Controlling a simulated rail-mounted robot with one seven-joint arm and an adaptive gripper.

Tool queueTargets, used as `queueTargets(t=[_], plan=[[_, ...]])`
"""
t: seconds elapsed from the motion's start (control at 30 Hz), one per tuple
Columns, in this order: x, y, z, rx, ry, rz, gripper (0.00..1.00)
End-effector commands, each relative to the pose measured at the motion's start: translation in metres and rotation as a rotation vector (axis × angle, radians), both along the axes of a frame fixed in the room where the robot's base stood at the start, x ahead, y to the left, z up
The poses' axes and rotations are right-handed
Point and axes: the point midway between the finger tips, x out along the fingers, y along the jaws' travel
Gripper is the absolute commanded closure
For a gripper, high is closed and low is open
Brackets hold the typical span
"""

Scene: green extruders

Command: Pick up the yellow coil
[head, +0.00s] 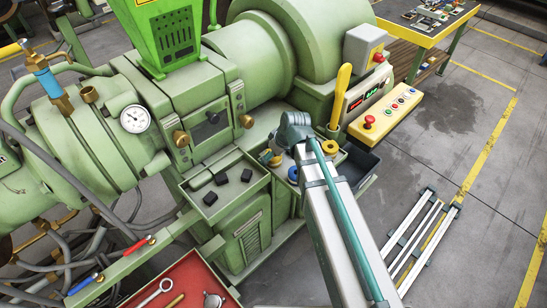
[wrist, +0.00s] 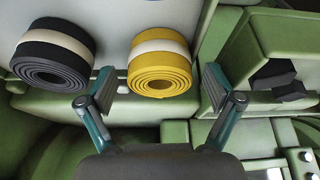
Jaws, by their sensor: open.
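The yellow coil (wrist: 158,82), a rolled band with a white stripe around it, shows upper middle in the wrist view on a pale surface. My gripper (wrist: 158,88) is open, with one finger on each side of the coil and gaps on both sides. I cannot tell whether the fingertips are level with it. In the head view, yellow and blue round things show beside my arm. I cannot tell which is this coil, and my arm hides part of that spot.
A black coil (wrist: 50,60) with a beige stripe lies just left of my left finger. A green tray (head: 240,200) holds black blocks; its raised wall is close on the right in the wrist view. The green extruder (head: 190,110) stands behind.

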Motion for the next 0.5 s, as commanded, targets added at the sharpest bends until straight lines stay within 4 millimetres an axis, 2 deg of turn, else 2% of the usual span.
queueTargets(t=[0.13,0.17,0.5], plan=[[0.0,0.0,-0.0001,0.0,0.0,0.0,0.09],[-0.0001,-0.0001,0.0,0.0,0.0,0.0,0.12],[-0.0002,-0.0002,0.0,0.0,0.0,0.0,0.69]])
